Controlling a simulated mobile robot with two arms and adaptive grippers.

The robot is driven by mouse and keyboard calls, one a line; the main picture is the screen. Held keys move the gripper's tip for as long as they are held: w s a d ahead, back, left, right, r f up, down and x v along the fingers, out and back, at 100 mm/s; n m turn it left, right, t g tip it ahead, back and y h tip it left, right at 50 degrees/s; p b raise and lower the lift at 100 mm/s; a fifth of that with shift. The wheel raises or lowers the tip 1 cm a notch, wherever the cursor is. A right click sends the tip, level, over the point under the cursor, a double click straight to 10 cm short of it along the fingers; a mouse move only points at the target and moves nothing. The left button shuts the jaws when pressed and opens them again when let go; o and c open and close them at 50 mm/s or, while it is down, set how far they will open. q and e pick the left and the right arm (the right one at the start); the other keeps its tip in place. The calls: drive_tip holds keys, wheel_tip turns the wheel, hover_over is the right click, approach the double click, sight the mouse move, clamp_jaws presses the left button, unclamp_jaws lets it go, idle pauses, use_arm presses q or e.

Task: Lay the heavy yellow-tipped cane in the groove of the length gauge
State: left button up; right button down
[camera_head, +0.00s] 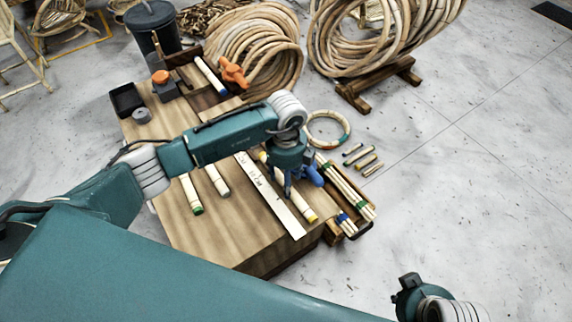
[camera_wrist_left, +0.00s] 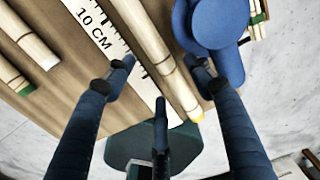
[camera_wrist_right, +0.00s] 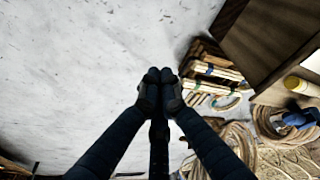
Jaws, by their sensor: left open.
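The yellow-tipped cane (camera_head: 303,209) lies on the workbench, beside and to the right of the length gauge (camera_head: 272,197), a white strip marked in centimetres. In the left wrist view the cane (camera_wrist_left: 150,42) runs between my left fingers, next to the gauge (camera_wrist_left: 92,22); no contact with the fingers is clear. My left gripper (camera_head: 289,186) is open over the cane and hides its middle in the head view. I cannot make out the groove. My right gripper (camera_wrist_right: 160,80) is shut and empty, away from the bench over bare floor.
A green-tipped cane (camera_head: 191,195) and a pale-tipped cane (camera_head: 217,180) lie left of the gauge. A blue rounded object (camera_wrist_left: 218,40) sits right beside my left gripper. A crate of thin canes (camera_head: 345,190) adjoins the bench's right side. Rattan coils (camera_head: 255,45) stand behind.

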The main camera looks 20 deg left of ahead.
use_arm(q)
wheel_tip(320, 180, up, 8)
drive_tip(key=p, duration=0.1)
drive_tip(key=shift+r, duration=0.15)
use_arm(e)
wheel_tip(320, 180, down, 6)
drive_tip(key=shift+w, duration=0.25)
drive_tip(key=shift+a+f, duration=0.1)
